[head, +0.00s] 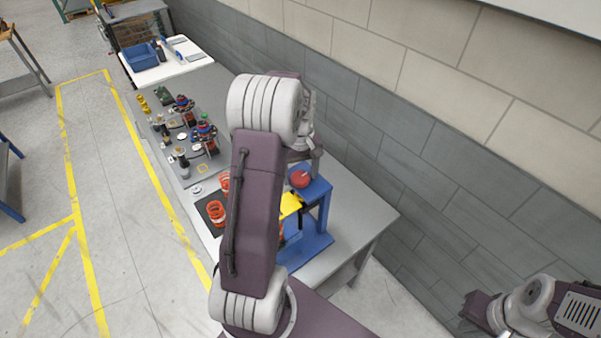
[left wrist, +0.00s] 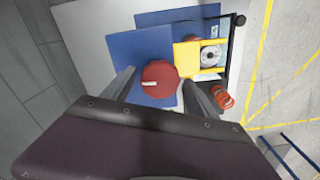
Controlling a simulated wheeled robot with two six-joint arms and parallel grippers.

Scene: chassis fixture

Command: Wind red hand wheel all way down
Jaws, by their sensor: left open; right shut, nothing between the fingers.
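The red hand wheel (head: 299,178) sits on top of the blue fixture (head: 318,190). My left gripper (left wrist: 159,82) is open, with one finger on each side of the wheel in that view. I cannot tell whether the fingers touch it or stay above it. In the head view my left arm hides part of the fixture. My right gripper (head: 470,309) is shut and empty at the lower right, away from the fixture.
A yellow part (head: 290,204) is at the fixture's side; the wrist view shows a grey disc (left wrist: 210,57) in it. Orange rings (head: 217,212) stand on a dark mat. Several small parts lie on a grey board (head: 197,172) farther back. A wall runs along the right.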

